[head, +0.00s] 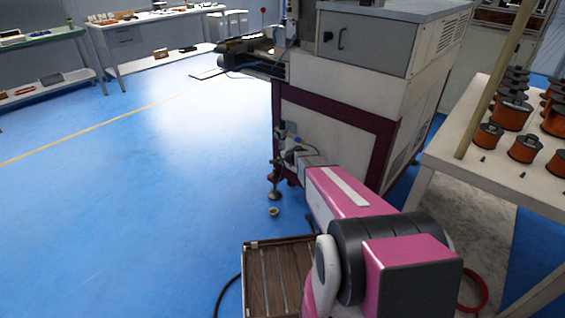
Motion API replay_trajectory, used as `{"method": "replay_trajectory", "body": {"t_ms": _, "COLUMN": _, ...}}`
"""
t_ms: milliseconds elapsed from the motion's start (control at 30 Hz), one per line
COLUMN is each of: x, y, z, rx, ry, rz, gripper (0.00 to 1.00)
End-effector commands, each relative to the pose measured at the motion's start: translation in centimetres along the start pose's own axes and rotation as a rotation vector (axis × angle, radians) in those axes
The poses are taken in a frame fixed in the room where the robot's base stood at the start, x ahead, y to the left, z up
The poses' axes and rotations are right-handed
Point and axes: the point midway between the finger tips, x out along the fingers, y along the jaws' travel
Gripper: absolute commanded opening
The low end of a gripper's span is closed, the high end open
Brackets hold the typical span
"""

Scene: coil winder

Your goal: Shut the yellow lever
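No yellow lever can be made out in the head view. The coil winder (350,75), a white and grey cabinet machine with a dark red frame, stands just beyond my pink arm. My arm reaches forward to the machine's lower left side. Small dark parts at the arm's far end, in front of the lower panel, seem to be my gripper (289,148). They are too small and dark to show the fingers or anything between them. I cannot tell whether they touch the machine.
A white table (440,158) with several copper wire spools (512,114) stands close on the right. A slatted brown platform (275,280) lies low in front. Benches (150,62) with small items line the back left. The blue floor (130,200) on the left is clear.

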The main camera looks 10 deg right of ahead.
Motion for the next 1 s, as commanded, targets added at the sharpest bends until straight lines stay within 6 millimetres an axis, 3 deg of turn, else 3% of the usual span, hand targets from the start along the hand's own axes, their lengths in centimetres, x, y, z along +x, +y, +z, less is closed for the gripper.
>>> {"method": "replay_trajectory", "body": {"t_ms": 1000, "x": 0.79, "y": 0.13, "z": 0.07, "rx": 0.000, "ry": 0.000, "rz": 0.000, "gripper": 0.00}}
